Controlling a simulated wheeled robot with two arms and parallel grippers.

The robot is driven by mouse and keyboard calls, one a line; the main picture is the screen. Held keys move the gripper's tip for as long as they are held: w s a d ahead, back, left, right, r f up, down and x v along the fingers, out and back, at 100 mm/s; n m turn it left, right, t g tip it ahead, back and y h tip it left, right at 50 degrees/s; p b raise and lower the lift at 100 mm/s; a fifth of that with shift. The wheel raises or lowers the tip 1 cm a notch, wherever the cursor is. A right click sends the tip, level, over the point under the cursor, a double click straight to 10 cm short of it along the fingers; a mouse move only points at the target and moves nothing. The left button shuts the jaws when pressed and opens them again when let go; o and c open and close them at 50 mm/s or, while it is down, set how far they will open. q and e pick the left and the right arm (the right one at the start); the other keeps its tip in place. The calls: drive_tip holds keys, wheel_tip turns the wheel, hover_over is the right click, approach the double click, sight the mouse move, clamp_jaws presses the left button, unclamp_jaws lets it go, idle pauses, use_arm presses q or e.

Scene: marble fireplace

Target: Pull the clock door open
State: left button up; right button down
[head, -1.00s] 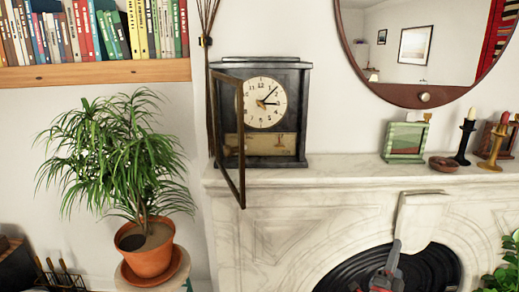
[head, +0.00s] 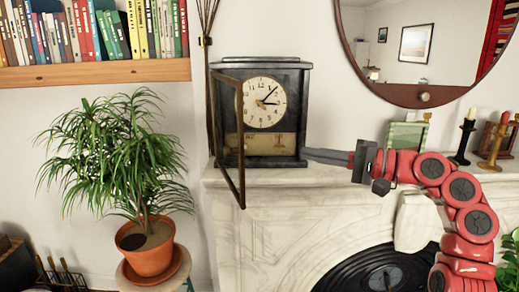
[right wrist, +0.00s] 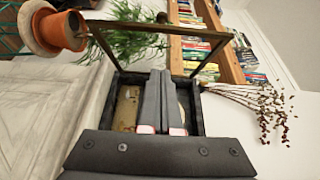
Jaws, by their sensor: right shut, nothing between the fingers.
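The dark mantel clock (head: 293,70) stands upright at the left end of the mantel, its white dial showing. Its framed clock door (head: 242,180) is swung open on the left side and sticks out past the mantel's front edge. In the right wrist view, the door (right wrist: 150,27) stands out from the clock's case (right wrist: 195,112). My right gripper (head: 308,155) is shut and empty, its fingertips by the clock's lower right side. In the right wrist view, the gripper (right wrist: 160,74) hides part of the clock front. My left gripper is out of view.
The marble mantel (head: 340,175) runs to the right, with a green frame (head: 406,136) and candlesticks (head: 465,140) on it. A potted plant (head: 150,260) stands at left below a bookshelf (head: 100,75). Dried stems (head: 204,45) rise beside the clock.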

drive_tip(key=s+a+p+x, duration=0.1)
drive_tip(key=p+x, duration=0.3)
drive_tip(key=x, duration=0.7)
drive_tip(key=shift+s+a, duration=0.4)
drive_tip(key=shift+s, duration=0.2)
